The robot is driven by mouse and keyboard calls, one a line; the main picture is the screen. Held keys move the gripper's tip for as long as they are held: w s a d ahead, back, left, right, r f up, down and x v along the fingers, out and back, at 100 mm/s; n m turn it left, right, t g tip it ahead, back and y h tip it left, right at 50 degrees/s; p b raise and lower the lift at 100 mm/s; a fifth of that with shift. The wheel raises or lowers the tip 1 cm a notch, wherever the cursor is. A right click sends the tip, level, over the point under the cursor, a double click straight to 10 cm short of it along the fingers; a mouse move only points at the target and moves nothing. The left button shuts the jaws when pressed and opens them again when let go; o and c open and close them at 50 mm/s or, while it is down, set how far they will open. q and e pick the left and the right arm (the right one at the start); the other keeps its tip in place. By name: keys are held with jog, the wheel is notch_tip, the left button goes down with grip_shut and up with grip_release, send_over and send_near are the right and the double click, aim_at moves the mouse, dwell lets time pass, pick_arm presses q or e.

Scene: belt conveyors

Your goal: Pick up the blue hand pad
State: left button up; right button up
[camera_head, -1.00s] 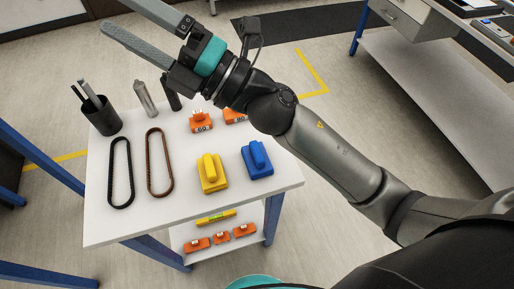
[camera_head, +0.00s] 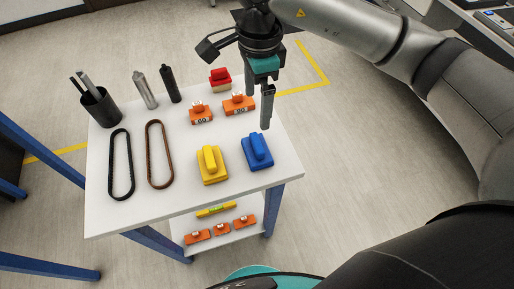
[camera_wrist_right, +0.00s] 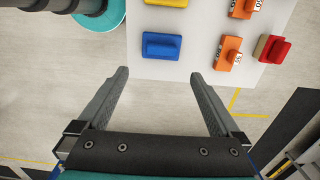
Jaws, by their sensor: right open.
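The blue hand pad (camera_head: 257,152) lies on the white table top near its right edge, to the right of a yellow hand pad (camera_head: 212,166). My right gripper (camera_head: 266,122) hangs above the table's right side, fingers pointing down, just behind the blue pad in the head view. In the right wrist view my right gripper (camera_wrist_right: 162,78) is open and empty, its fingers wide apart. The blue pad (camera_wrist_right: 162,46) shows there beyond the fingertips, between them and apart from them. My left gripper is not in view.
Orange blocks (camera_head: 239,104) and a red pad (camera_head: 220,80) stand behind the blue pad. Two belts (camera_head: 121,165), a black cup with tools (camera_head: 99,106) and two upright cylinders (camera_head: 146,90) are on the left. A lower shelf (camera_head: 260,229) holds a yellow level and orange blocks.

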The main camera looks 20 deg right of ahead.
send_over(257, 142)
jog(key=f, duration=0.8)
jog(key=shift+s+d+f, duration=0.2)
jog(key=shift+s+f, duration=0.05)
jog(key=shift+f, duration=0.15)
jog(key=shift+w+a+f, duration=0.1)
jog(key=shift+a+f, duration=0.05)
jog(key=shift+f, duration=1.45)
jog(key=shift+w+a+f, duration=0.1)
jog(key=shift+f, duration=1.5)
jog(key=c, duration=1.1)
jog(key=shift+r, duration=0.15)
notch_tip(257, 142, up, 20)
jog(key=shift+p, duration=0.35)
